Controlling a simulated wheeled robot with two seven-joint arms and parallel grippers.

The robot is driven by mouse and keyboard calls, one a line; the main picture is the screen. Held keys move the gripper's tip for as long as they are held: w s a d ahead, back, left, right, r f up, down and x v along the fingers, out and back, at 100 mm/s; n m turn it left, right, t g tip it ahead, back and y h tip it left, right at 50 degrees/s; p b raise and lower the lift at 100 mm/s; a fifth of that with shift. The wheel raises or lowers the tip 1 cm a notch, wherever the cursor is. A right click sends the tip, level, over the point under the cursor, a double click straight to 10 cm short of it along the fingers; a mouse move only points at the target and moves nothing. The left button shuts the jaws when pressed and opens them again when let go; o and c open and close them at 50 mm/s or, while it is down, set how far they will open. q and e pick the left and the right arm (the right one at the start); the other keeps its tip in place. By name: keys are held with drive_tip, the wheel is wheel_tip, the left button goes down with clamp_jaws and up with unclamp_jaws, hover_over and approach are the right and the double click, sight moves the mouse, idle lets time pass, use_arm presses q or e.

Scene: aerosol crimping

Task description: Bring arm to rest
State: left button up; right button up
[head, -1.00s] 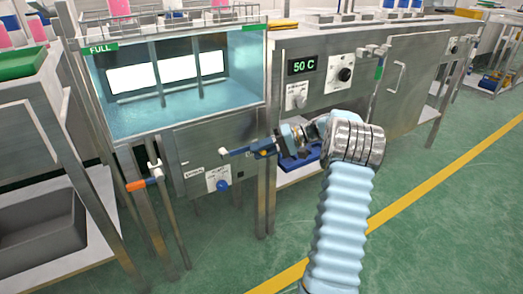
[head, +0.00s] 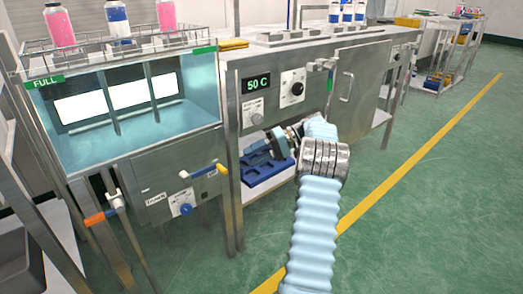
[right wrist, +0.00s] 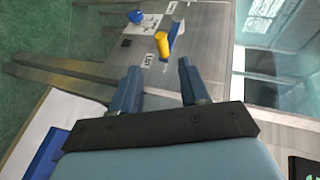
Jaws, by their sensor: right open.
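My right gripper (head: 250,147) is open and empty, in front of the steel bench to the right of the water tank. In the right wrist view, its two blue fingers (right wrist: 157,68) stand apart with nothing between them. A lever valve with a yellow end (head: 220,170) sticks out from the tank's lower panel, left of and below the gripper. In the right wrist view, the yellow lever end (right wrist: 162,44) lies beyond the fingertips, apart from them. My left gripper is not in view.
The water tank (head: 140,140) holds blue water, with pink and blue-white bottles (head: 118,22) in a rack above. A heated unit reading 50 C (head: 256,84) stands right of it. A blue tray (head: 262,172) sits on the shelf below. Green floor (head: 430,190) at right is clear.

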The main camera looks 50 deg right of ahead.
drive_tip(key=v, duration=0.2)
drive_tip(key=shift+s+d+r, duration=0.1)
drive_tip(key=shift+s+d, duration=0.1)
idle(0.4)
